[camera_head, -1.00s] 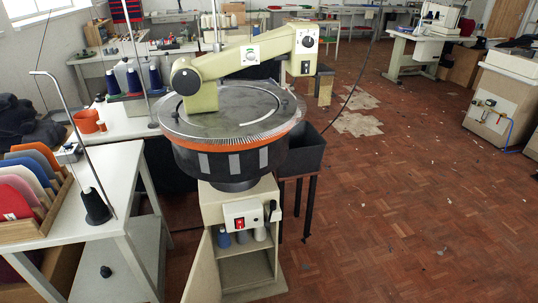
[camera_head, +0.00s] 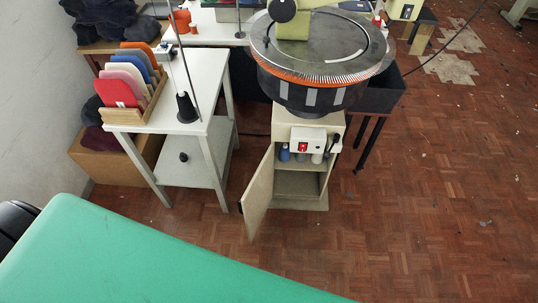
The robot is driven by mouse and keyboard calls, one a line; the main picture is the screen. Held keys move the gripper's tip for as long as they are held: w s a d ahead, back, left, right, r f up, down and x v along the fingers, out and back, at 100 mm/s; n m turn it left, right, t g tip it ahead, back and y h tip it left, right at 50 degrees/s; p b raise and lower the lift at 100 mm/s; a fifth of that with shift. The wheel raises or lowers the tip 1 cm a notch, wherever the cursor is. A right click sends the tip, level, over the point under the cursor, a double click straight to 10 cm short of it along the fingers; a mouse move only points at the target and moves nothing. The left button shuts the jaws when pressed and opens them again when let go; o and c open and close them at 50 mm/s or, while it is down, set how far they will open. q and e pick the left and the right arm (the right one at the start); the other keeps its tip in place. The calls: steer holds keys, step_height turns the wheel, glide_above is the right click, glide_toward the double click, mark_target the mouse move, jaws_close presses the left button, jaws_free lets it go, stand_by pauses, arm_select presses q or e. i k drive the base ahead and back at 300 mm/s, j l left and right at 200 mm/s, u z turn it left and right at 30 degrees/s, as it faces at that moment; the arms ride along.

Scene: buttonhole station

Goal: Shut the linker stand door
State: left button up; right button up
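The linker stand (camera_head: 312,128) is a cream cabinet under a round dial machine (camera_head: 320,70), right of centre. Its door (camera_head: 258,192) stands open at the cabinet's left side and swings out toward me, so the inside shows. The compartment below the shelf looks empty. A control box with a red switch (camera_head: 304,147) sits on the front above the opening. Neither of my grippers is in view.
A large green surface (camera_head: 150,255) fills the lower left, close to me. A white table (camera_head: 208,92) with a dark cone (camera_head: 186,107) and colored panels in a wooden rack (camera_head: 128,116) stands left of the door. Parquet floor (camera_head: 420,215) is clear in front and to the right.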

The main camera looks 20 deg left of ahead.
mark_target(257, 197)
steer(key=j+z, duration=0.2)
steer(key=j, duration=0.4)
steer(key=j+z, duration=0.2)
steer(key=j, duration=0.35)
steer(key=j+z, duration=0.2)
steer(key=j, duration=0.4)
steer(key=k+j+z, duration=0.2)
steer(key=j, duration=0.35)
steer(key=j+z, duration=0.2)
steer(key=j, duration=0.4)
